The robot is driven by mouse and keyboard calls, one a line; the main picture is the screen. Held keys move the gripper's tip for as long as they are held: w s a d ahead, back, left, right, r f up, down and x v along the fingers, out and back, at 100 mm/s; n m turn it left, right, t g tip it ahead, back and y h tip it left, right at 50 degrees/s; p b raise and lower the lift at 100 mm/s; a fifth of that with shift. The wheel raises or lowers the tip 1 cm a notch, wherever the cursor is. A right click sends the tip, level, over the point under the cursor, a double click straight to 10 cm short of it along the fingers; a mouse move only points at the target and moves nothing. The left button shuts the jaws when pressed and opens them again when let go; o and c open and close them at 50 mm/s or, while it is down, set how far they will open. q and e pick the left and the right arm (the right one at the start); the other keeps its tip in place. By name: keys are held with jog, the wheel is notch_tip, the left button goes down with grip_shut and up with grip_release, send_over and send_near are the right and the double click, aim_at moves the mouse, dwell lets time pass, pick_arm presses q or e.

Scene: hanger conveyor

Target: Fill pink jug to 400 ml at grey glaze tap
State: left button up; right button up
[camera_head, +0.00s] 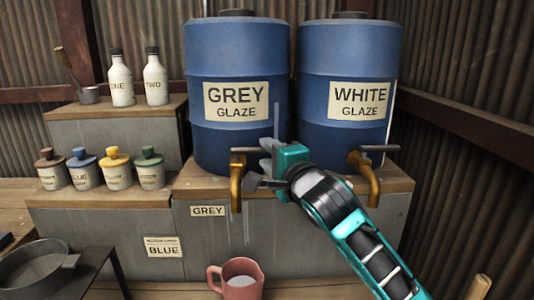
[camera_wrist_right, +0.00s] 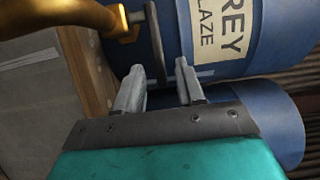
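The pink jug (camera_head: 229,284) stands upright below the grey glaze tap (camera_head: 236,182), with its handle to the left. Pale liquid shows inside it; I cannot read the level, and no stream shows under the spout. The tap also shows in the right wrist view (camera_wrist_right: 92,14). Its dark lever (camera_wrist_right: 156,48) points into the gap between my right fingertips. My right gripper (camera_head: 264,162) is open just right of the tap, in front of the grey glaze barrel (camera_head: 237,60). Its fingers show apart in the right wrist view (camera_wrist_right: 160,82). My left gripper is out of view.
The white glaze barrel (camera_head: 350,50) and its tap (camera_head: 368,178) stand to the right, behind my right arm. Several small jars (camera_head: 117,170) and two bottles (camera_head: 121,82) stand on steps at left. A dark pan (camera_head: 35,268) is at lower left.

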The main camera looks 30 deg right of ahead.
jog(key=shift+w, duration=0.7)
jog(key=shift+c, duration=0.3)
grip_shut()
